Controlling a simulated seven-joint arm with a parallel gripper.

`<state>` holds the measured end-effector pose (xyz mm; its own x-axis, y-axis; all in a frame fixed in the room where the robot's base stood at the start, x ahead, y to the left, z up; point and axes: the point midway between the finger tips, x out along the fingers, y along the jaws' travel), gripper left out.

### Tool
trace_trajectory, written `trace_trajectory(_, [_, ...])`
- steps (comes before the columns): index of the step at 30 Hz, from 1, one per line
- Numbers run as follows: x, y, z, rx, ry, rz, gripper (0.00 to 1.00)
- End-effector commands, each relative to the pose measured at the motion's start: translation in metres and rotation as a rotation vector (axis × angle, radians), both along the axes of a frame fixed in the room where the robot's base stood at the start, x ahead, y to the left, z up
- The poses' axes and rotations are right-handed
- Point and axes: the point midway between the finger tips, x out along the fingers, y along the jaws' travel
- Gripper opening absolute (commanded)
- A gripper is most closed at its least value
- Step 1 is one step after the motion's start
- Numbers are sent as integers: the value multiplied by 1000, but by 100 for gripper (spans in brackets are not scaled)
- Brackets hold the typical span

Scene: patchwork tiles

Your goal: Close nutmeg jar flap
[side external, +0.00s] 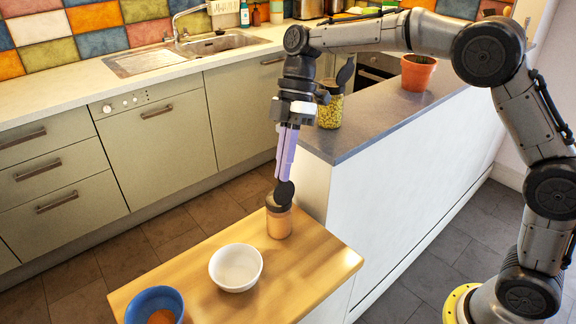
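A small jar with tan-brown contents (278,224), which I take to be the nutmeg jar, stands upright on the wooden board near its back edge. It has a dark lid rim, and its round dark flap (284,193) stands raised above the lid. My gripper (285,178) points down from above, with its two lilac fingers side by side and no clear gap between them. The fingertips are right at the top of the flap. I cannot tell whether they touch it. No object shows between the fingers.
A larger jar of yellow-green pieces (330,112) with a raised dark flap and a terracotta pot (418,73) stand on the grey counter (385,108).

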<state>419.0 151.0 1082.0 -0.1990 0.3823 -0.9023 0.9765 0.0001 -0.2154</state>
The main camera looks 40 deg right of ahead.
Motion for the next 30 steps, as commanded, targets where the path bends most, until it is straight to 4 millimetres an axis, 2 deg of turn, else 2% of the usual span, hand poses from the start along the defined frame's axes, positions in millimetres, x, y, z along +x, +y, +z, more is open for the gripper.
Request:
trace_trajectory(18, [4, 0, -1, 1, 48, 0, 0])
trace_trajectory(21, [4, 0, -1, 1, 48, 0, 19])
trace_trajectory(24, [4, 0, -1, 1, 48, 0, 34])
trace_trajectory(30, [4, 0, -1, 0, 48, 0, 34])
